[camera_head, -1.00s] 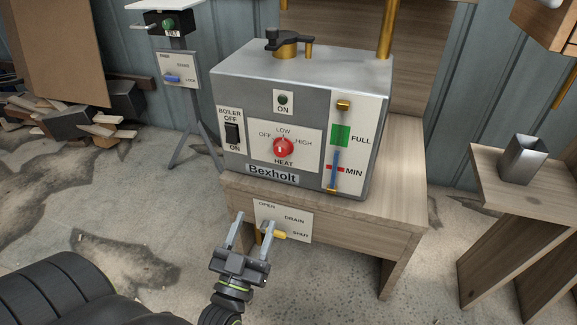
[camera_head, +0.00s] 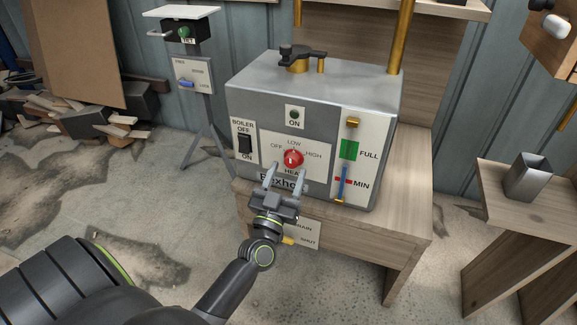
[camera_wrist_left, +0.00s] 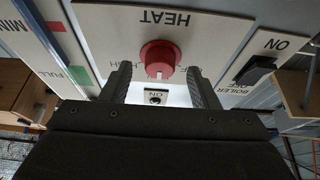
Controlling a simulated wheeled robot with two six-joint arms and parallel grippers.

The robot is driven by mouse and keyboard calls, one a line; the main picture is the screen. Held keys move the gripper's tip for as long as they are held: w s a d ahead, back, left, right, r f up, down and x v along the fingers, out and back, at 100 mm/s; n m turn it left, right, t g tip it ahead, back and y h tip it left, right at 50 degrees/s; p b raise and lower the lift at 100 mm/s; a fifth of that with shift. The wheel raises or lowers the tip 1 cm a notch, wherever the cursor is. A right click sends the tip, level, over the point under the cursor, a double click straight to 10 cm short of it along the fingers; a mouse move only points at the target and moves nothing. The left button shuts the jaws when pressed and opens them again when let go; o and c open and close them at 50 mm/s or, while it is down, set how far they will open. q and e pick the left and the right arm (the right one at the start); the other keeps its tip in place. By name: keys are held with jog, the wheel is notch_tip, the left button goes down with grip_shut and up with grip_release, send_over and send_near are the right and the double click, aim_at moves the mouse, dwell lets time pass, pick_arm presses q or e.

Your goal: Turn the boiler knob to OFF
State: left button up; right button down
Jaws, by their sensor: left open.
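The grey boiler box (camera_head: 240,98) stands on a wooden bench. Its red heat knob (camera_head: 293,158) is on the front panel, with OFF, LOW and HIGH printed around it. The knob's white mark points up, near LOW. My left gripper (camera_head: 285,172) is open, its fingers just below and in front of the knob. In the left wrist view the knob (camera_wrist_left: 159,59) shows beyond and between the open fingers (camera_wrist_left: 160,85); I see no contact. The gripper covers part of the Bexholt nameplate and HEAT label. My right gripper is not in view.
A black boiler switch (camera_head: 245,144) is left of the knob, and a level gauge (camera_head: 342,182) is right of it. A metal cup (camera_head: 529,177) stands on a side table (camera_head: 491,183).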

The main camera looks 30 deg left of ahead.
pick_arm(q)
jog(key=shift+x, duration=0.85)
jog(key=shift+c, duration=0.3)
